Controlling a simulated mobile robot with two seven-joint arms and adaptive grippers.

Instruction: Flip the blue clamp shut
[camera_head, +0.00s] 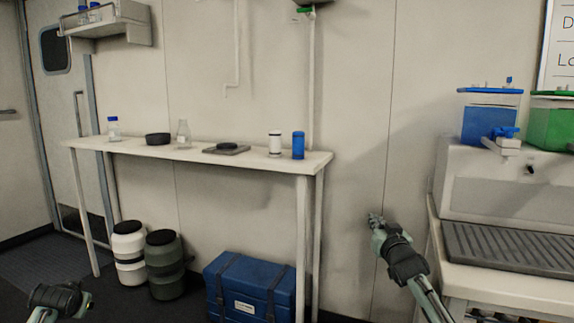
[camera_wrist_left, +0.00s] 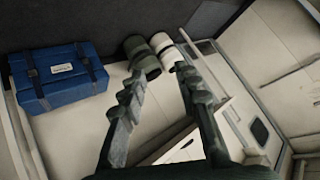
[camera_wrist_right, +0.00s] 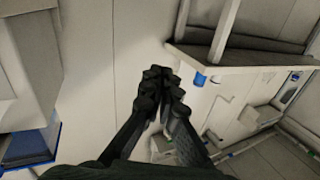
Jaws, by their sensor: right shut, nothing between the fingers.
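A blue tap-like piece (camera_head: 502,132), which may be the blue clamp, sits at the front of the blue-lidded container (camera_head: 490,98) at the right in the head view. Its exact position, open or shut, is too small to tell. My right gripper (camera_head: 376,220) is shut and empty, in front of the bare wall, to the left of the sink unit and below the blue piece in the picture. Its closed fingers (camera_wrist_right: 162,80) show in the right wrist view, touching nothing. My left gripper (camera_head: 78,300) is low at the left; its fingers (camera_wrist_left: 160,82) are apart and empty in the left wrist view.
A green container (camera_head: 552,125) stands right of the blue one, above a sink with a ribbed drainboard (camera_head: 515,248). A narrow table (camera_head: 225,158) with jars stands at the left. A blue chest (camera_head: 248,285) and two drums (camera_head: 165,264) are on the floor below it.

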